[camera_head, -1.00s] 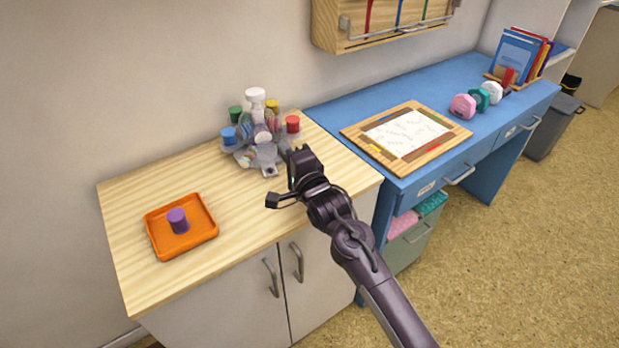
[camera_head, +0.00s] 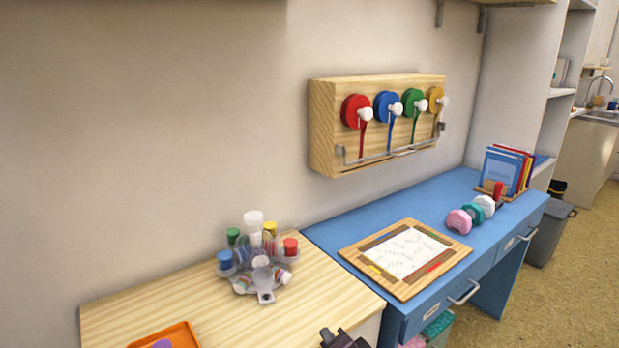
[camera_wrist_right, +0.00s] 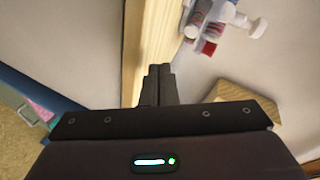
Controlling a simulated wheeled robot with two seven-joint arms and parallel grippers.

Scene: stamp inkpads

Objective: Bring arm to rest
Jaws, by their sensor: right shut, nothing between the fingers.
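My right gripper (camera_head: 342,339) shows only as a dark tip at the bottom edge of the head view, in front of the wooden cabinet's right end. In the right wrist view its two fingers (camera_wrist_right: 159,72) are together with nothing between them. They point toward the wooden counter edge (camera_wrist_right: 133,50), and I cannot tell the exact gap. My left arm is in neither view.
The wooden counter (camera_head: 190,300) holds a stamp carousel (camera_head: 258,262) with coloured caps and an orange tray (camera_head: 182,336), cut off below. The blue desk (camera_head: 450,205) bears a framed board (camera_head: 405,258), stampers (camera_head: 472,213) and books (camera_head: 507,170). A wooden dispenser (camera_head: 322,130) hangs above.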

